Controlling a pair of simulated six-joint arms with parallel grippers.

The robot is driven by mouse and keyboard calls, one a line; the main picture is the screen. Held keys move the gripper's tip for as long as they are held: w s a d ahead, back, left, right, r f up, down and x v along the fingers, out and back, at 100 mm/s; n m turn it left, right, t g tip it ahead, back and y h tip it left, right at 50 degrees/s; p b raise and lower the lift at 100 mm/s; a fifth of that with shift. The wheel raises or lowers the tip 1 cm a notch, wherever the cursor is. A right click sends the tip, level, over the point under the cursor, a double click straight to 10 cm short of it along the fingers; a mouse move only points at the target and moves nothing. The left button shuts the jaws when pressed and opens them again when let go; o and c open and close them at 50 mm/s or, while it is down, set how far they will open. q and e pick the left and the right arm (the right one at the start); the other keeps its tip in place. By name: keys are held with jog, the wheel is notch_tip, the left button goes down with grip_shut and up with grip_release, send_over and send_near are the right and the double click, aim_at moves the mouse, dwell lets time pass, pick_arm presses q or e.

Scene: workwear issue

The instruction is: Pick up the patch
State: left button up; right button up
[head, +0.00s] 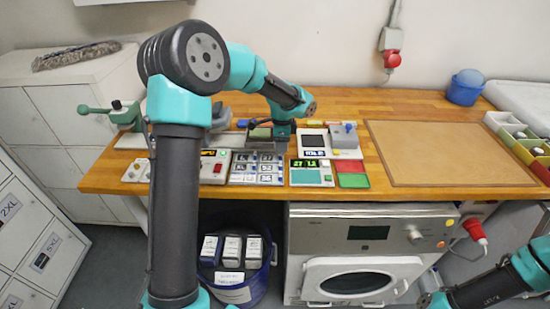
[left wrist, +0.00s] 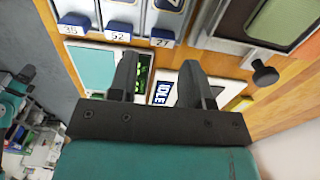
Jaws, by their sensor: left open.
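No piece is clearly marked as the patch. A rack of small slots with numbered blue tags (head: 257,168) stands left of centre on the bench; dark number pieces show in it. My left gripper (left wrist: 157,62) is open and empty, pointing down beside the rack, over a panel with a green display and a white unit marked IDLE (left wrist: 165,92). In the head view, its arm hides part of the bench. My right gripper (head: 428,300) is small at the lower right edge; its jaws are unclear.
A press with an olive pad (left wrist: 285,18) and black knob stands close by. The panel's teal pad (head: 305,177) and red and green trays (head: 353,180) lie at the bench front. A framed brown board (head: 445,152) lies to the right. A blue pot (head: 465,87) stands behind.

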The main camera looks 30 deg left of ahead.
aim_at(271, 156)
pick_arm(q)
jog(key=shift+w+a+f, duration=0.1)
jog(key=shift+f, duration=2.25)
jog(key=shift+c, duration=0.3)
jog(key=c, duration=0.6)
